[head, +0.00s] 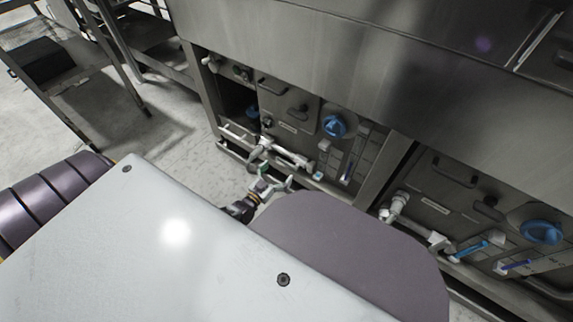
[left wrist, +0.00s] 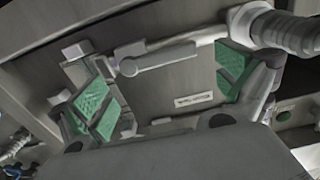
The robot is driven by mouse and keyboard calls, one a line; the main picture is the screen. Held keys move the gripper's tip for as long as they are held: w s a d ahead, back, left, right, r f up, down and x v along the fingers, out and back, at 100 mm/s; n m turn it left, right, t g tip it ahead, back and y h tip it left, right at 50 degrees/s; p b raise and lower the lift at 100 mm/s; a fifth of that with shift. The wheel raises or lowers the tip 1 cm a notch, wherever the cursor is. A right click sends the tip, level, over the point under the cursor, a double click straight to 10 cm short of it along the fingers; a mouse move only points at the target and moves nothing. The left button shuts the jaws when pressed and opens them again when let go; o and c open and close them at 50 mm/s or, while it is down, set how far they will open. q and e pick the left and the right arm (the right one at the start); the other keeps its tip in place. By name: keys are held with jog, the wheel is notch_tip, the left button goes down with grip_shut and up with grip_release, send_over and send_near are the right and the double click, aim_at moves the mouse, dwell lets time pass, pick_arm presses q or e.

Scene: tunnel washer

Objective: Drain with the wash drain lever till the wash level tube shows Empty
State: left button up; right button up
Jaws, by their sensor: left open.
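My left gripper (head: 272,183) is open and empty in front of the lower left panel of the steel washer. In the left wrist view, its green-padded fingers (left wrist: 165,85) are spread, with a grey lever-like bar on a pipe (left wrist: 157,59) showing between them; I cannot tell whether they touch it. This pale pipe and lever assembly (head: 288,155) shows low on that panel in the head view. Panel labels are unreadable, so I cannot confirm which is wash.
A blue knob (head: 334,125) sits above the lever on the left panel. A metal rack (head: 75,70) stands at the upper left. Floor beside it is clear.

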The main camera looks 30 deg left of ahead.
aim_at(286, 164)
pick_arm(q)
jog(key=w+b, duration=0.2)
jog(key=w, duration=0.3)
jog(key=shift+w+d, duration=0.15)
jog(key=shift+d, duration=0.05)
jog(key=shift+w, duration=0.4)
jog(key=c, duration=1.2)
